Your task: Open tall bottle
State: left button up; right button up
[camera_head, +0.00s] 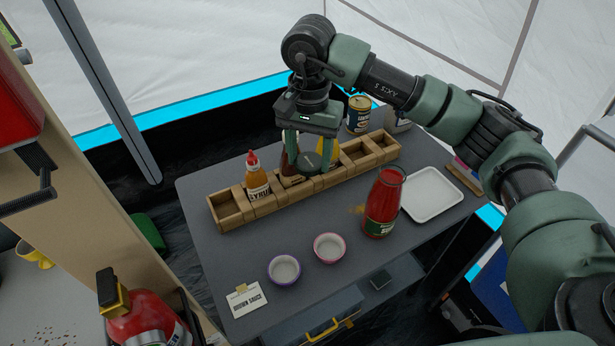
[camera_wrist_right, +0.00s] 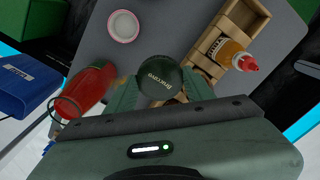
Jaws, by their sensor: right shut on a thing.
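A tall red sauce bottle (camera_head: 383,205) with a dark green label stands upright on the grey table. Its top looks like bare glass, with no lid on it. It also shows in the right wrist view (camera_wrist_right: 88,90). My right gripper (camera_head: 308,165) is over the wooden rack (camera_head: 231,214), left of the red bottle and apart from it. Its fingers are shut on a round dark lid (camera_wrist_right: 159,82) with pale lettering. The fingers partly hide bottles in the rack behind, and I cannot tell how high the lid is above the rack. My left gripper is out of view.
A squeeze bottle (camera_head: 258,182) with a red tip stands in the rack. A white tray (camera_head: 433,194) lies right of the red bottle. Two small bowls (camera_head: 285,269) (camera_head: 329,248) and a card (camera_head: 246,299) are at the front. A can (camera_head: 358,115) stands behind.

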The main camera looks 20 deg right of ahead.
aim_at(308, 221)
notch_tip(308, 221, down, 20)
jog(key=p, duration=0.3)
jog(key=shift+r+p, duration=0.1)
jog(key=shift+p, duration=0.3)
jog(key=shift+f, duration=0.25)
jog(key=o, duration=1.5)
jog(key=shift+o, duration=0.2)
